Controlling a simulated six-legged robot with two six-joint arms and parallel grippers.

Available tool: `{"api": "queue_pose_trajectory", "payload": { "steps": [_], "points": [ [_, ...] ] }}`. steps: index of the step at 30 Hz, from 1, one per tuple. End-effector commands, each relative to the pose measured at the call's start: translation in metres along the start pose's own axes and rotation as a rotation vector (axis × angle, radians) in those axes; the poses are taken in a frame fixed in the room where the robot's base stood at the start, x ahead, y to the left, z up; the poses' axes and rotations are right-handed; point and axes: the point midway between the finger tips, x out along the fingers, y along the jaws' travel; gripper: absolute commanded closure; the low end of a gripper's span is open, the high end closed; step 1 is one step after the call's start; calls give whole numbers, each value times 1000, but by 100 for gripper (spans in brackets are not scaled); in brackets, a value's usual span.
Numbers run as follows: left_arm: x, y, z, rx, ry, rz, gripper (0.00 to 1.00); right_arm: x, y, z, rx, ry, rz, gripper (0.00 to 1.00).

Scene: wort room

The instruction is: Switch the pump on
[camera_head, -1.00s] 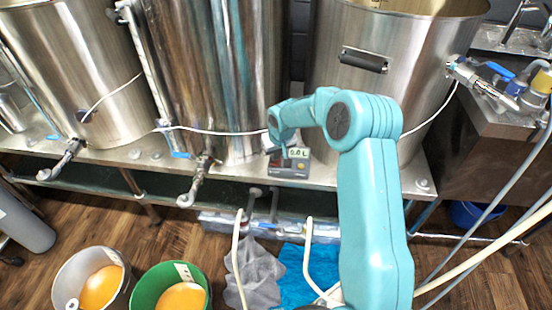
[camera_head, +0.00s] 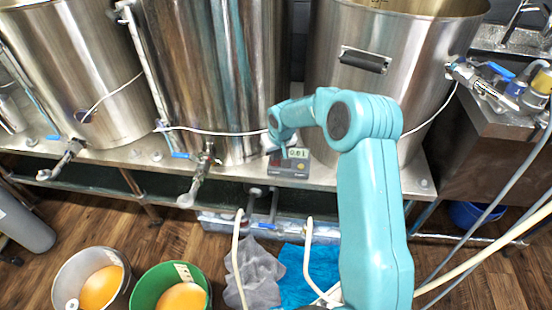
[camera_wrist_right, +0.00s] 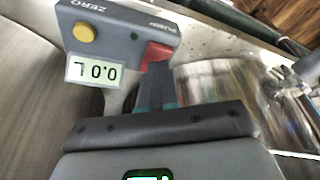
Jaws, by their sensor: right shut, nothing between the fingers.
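The grey control box (camera_head: 292,171) sits on the steel shelf between the middle and right kettles. In the right wrist view the box (camera_wrist_right: 105,30) shows a yellow ZERO button (camera_wrist_right: 83,32), a display (camera_wrist_right: 92,72) reading 0.0 L, and a red pump switch (camera_wrist_right: 157,56) with a small green dot near its label. My right gripper (camera_wrist_right: 156,72) is shut and empty, its fingertips at the lower edge of the red switch and partly covering it. I cannot tell whether they press on it. My right arm hides part of the shelf in the head view. My left gripper is out of view.
Steel kettles with valves stand on the shelf (camera_head: 240,178), close around the box. A thin white cable (camera_head: 225,132) crosses the kettles. Hoses and a pipe run at the right. A white bucket (camera_head: 70,270) and a green bucket (camera_head: 150,275) stand on the floor.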

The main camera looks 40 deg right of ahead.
Motion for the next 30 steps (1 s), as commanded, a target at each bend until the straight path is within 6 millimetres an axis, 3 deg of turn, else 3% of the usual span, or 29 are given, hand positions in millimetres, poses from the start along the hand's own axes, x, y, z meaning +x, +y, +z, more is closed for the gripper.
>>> {"api": "queue_pose_trajectory", "payload": {
  "steps": [30],
  "points": [
    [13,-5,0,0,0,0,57,16,0,5,0,0,0,100]
  ]
}}
